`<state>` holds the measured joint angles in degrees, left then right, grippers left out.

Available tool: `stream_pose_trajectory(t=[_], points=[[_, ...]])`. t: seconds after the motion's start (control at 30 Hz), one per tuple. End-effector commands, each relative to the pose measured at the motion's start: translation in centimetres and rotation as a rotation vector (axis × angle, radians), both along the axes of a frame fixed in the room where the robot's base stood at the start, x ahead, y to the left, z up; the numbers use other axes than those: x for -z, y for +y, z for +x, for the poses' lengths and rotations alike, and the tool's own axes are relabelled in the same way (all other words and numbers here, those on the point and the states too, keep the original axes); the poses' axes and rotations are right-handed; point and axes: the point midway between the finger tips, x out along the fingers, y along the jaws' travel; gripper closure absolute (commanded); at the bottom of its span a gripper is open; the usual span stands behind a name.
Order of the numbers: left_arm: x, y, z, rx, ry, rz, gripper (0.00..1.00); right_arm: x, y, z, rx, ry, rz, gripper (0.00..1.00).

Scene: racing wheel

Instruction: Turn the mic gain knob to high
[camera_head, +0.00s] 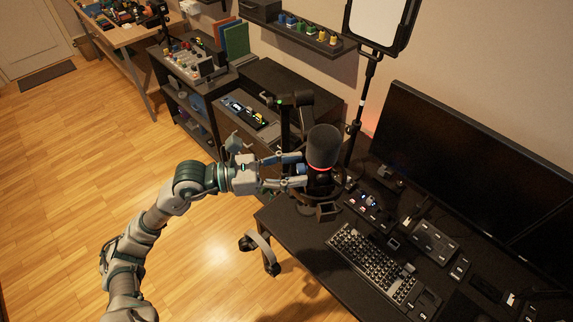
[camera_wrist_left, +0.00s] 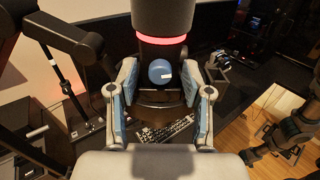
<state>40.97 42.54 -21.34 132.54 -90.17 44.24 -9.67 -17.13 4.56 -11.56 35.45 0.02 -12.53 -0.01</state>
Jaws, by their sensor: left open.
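The microphone (camera_head: 322,150) is black with a red ring and stands on the left end of the desk in the head view; it also shows at the top of the left wrist view (camera_wrist_left: 162,18). Its blue gain knob (camera_wrist_left: 160,71) has a white mark pointing right in the left wrist view. My left gripper (camera_head: 303,170) reaches the microphone from the left. In the left wrist view its two fingers (camera_wrist_left: 160,84) stand apart on either side of the knob, with visible gaps.
The desk holds a keyboard (camera_head: 374,263), a small control box (camera_head: 368,205) and a wide monitor (camera_head: 480,165). A black boom arm (camera_head: 286,125) stands close behind the microphone. A lamp pole (camera_head: 362,105) rises behind. Wooden floor lies open at left.

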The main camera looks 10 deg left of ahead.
Motion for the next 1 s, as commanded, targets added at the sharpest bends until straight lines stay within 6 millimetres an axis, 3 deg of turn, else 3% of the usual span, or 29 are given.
stream_pose_trajectory(t=[0.17,0.37,0.73,0.9,1.0], points=[[0.1,1.0,0.0,-0.002,0.001,-0.007,0.51,0.0,-0.2,0.0,0.001,0.001,-0.002,0.46],[0.2,1.9,0.0,-0.001,0.003,-0.015,1.0,0.0,-1.0,-0.1,0.0,0.002,-0.012,0.46],[0.2,1.3,0.1,-0.004,-0.004,-0.007,1.0,0.2,1.0,-0.1,0.003,0.001,0.011,0.46],[0.6,1.2,0.2,-0.004,-0.102,0.024,1.0,2.4,0.4,-0.5,0.002,0.009,0.003,0.46],[0.5,1.1,0.1,-0.004,-0.157,0.044,1.0,2.6,-0.1,1.4,0.002,-0.006,-0.002,0.46]])
